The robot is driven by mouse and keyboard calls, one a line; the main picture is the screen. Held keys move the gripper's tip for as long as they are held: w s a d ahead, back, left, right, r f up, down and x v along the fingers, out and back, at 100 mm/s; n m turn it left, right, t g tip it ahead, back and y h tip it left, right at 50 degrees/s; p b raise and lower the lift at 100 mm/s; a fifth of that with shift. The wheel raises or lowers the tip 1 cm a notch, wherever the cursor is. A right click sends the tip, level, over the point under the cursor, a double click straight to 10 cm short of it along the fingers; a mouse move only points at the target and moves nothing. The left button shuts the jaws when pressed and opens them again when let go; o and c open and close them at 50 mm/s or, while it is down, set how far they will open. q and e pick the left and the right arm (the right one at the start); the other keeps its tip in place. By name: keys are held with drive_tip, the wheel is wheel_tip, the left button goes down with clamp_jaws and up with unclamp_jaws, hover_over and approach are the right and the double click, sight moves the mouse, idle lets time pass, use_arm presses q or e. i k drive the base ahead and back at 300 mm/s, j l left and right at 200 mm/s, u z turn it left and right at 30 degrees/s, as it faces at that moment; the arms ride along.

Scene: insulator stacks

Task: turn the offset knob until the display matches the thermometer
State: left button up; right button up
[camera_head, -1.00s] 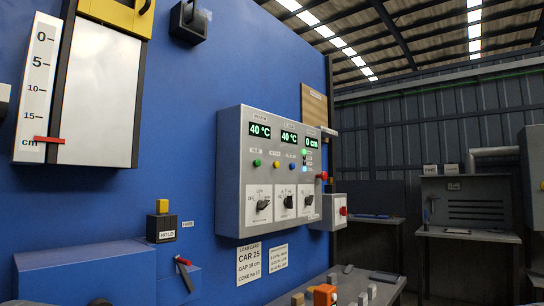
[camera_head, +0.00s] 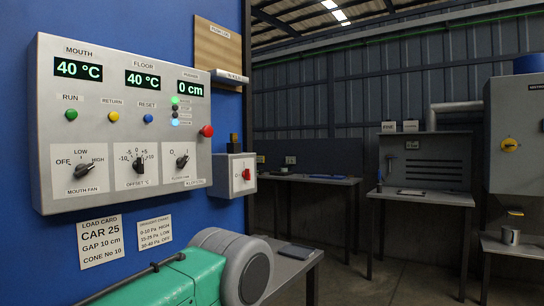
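The offset knob (camera_head: 138,165) is a small black knob on a white plate in the middle of the grey control box (camera_head: 199,190). Its scale runs from minus to plus values around 0; its exact pointer position is too small to read. Above it the FLOOR display (camera_head: 143,79) reads 40 °C in green. The MOUTH display (camera_head: 79,68) also reads 40 °C, and the third display (camera_head: 190,88) reads 0 cm. I cannot make out a thermometer. Neither of my grippers is in view.
MOUTH FAN knob (camera_head: 82,169) and another knob (camera_head: 182,161) flank the offset knob. A red button (camera_head: 207,131) and a red-switch box (camera_head: 235,175) are to the right. A load card (camera_head: 100,242) hangs below. Workbenches (camera_head: 430,198) stand at the right, with floor between.

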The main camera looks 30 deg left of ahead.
sight(138, 165)
drive_tip(key=i+l+u, duration=0.1)
drive_tip(key=i, duration=0.35)
drive_tip(key=i+l+u, duration=0.15)
drive_tip(key=i, duration=0.25)
drive_tip(key=i+l+u, duration=0.1)
drive_tip(key=i, duration=0.3)
drive_tip(key=i+l+u, duration=0.1)
drive_tip(key=i+l, duration=0.2)
drive_tip(key=i, duration=0.15)
